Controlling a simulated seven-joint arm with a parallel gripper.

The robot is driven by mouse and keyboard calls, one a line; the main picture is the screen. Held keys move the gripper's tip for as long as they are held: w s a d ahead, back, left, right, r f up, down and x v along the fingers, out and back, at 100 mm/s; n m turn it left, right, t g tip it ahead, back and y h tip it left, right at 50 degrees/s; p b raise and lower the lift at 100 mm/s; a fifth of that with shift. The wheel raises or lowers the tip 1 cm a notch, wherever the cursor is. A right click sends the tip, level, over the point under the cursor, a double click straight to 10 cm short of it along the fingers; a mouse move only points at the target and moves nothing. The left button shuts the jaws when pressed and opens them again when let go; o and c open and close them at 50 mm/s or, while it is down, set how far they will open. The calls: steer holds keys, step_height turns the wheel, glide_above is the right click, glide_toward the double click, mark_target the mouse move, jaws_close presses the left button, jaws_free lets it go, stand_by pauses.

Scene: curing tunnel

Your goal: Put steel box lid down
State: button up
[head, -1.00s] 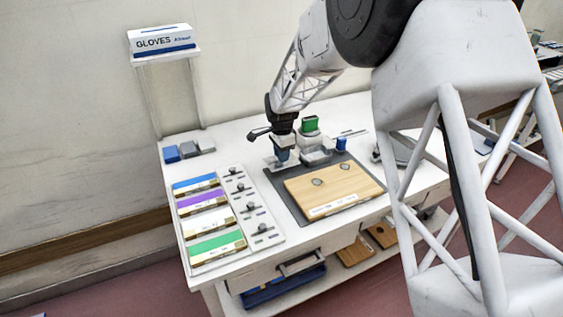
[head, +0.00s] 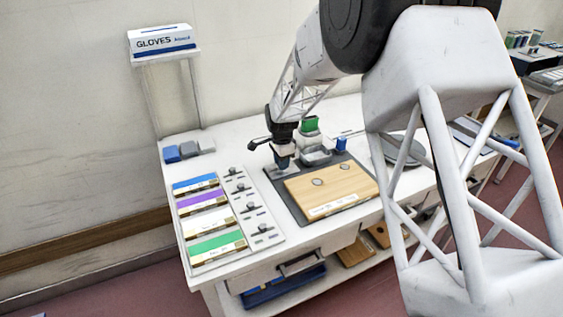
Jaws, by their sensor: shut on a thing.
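My gripper (head: 283,163) points down at the back left of the dark mat (head: 286,200), to the left of the open steel box (head: 316,156). It is shut on the steel box lid, which is small here and mostly hidden by the fingers. I cannot tell whether the lid touches the surface below. The steel box stands behind the wooden board, with its grey inside showing.
A wooden board (head: 332,188) with two round grey pieces lies on the mat. A green container (head: 309,124) and a blue cup (head: 341,144) stand near the box. Coloured packs (head: 217,246) and a switch panel (head: 250,208) fill the table's left side.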

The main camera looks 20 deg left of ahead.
steer(key=shift+f, duration=0.1)
steer(key=o, duration=0.9)
step_height(320, 180, up, 12)
stand_by(0.5)
stand_by(0.7)
